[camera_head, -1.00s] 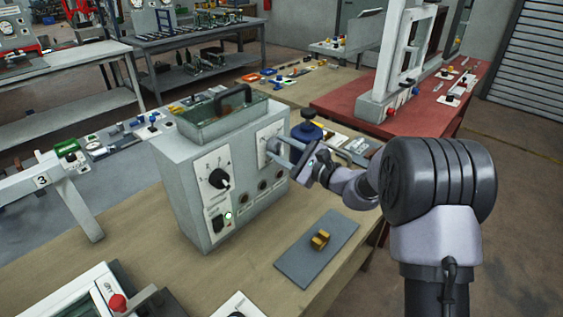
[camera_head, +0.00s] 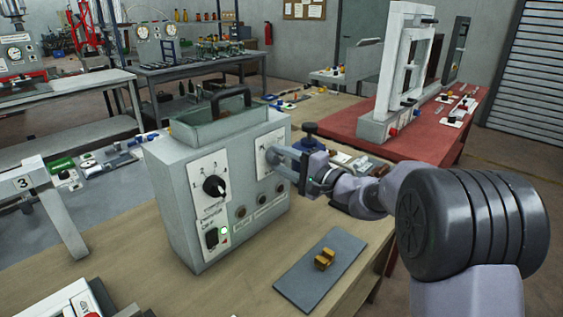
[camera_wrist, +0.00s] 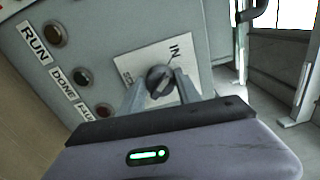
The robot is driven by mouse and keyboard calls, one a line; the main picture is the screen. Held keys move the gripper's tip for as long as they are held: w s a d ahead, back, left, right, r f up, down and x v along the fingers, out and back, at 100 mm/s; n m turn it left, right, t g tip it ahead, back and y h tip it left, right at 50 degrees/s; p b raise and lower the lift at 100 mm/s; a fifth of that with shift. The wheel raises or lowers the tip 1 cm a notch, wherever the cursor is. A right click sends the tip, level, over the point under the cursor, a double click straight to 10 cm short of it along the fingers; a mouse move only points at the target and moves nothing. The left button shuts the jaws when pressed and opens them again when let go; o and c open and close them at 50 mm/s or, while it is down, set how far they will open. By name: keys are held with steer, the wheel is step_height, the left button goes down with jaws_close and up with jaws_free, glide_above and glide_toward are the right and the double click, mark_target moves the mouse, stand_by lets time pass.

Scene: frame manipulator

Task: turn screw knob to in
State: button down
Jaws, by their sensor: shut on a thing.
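The grey machine box (camera_head: 165,205) stands on the wooden bench. Its right-hand front plate (camera_head: 262,150) carries the screw knob, which my gripper (camera_head: 274,154) hides in the head view. In the wrist view the dark round screw knob (camera_wrist: 159,78) sits on a white plate (camera_wrist: 140,62), with "IN" printed at its upper right and a partly hidden label to its left. My gripper's fingers (camera_wrist: 160,84) lie on either side of the knob, shut on it. A light pointer mark shows on the knob, but its exact direction is hard to tell.
A grey mat (camera_head: 305,288) with a brass block (camera_head: 325,258) lies in front.

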steer(key=shift+n, duration=0.6)
steer(key=c, duration=0.8)
jaws_free()
steer(key=shift+c, duration=0.2)
steer(key=p+v, duration=0.3)
steer(key=v, duration=1.4)
steer(key=shift+s+d, duration=0.2)
